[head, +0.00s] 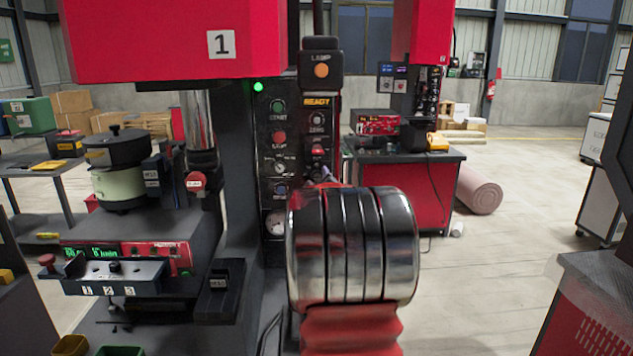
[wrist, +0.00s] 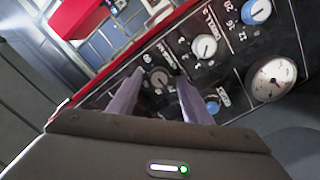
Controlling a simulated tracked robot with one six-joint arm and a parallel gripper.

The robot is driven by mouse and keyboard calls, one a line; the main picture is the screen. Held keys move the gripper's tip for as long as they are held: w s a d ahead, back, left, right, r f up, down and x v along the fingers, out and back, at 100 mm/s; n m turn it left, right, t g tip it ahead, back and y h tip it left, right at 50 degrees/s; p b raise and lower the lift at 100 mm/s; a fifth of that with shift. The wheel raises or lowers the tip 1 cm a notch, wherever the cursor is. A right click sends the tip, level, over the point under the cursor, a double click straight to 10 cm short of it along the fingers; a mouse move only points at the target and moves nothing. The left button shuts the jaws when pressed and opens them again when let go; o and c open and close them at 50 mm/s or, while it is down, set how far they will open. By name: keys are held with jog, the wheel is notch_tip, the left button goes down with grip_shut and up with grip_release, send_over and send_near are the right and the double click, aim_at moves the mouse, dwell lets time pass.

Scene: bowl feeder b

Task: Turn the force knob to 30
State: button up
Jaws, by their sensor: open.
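In the wrist view my gripper (wrist: 159,76) is open, its two pale purple fingers pointing at the black control panel (wrist: 236,62). A grey dial knob (wrist: 160,78) with a printed scale shows between the fingertips; I cannot tell whether they touch it. To its right are a white-faced knob (wrist: 204,46) and a blue knob (wrist: 257,11) with numbers around it. The labels are too small and tilted to tell which is the force knob. In the head view the panel (head: 265,140) stands behind my arm, which hides its lower right part.
A round gauge (wrist: 272,78) and a small blue button (wrist: 212,105) sit near the knobs. In the head view the press head (head: 160,35) overhangs at the upper left, with a pot (head: 120,185) below it. The floor at right is mostly open.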

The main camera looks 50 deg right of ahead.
jog(key=shift+w+d, duration=0.2)
jog(key=shift+d, duration=0.05)
jog(key=shift+c, duration=0.2)
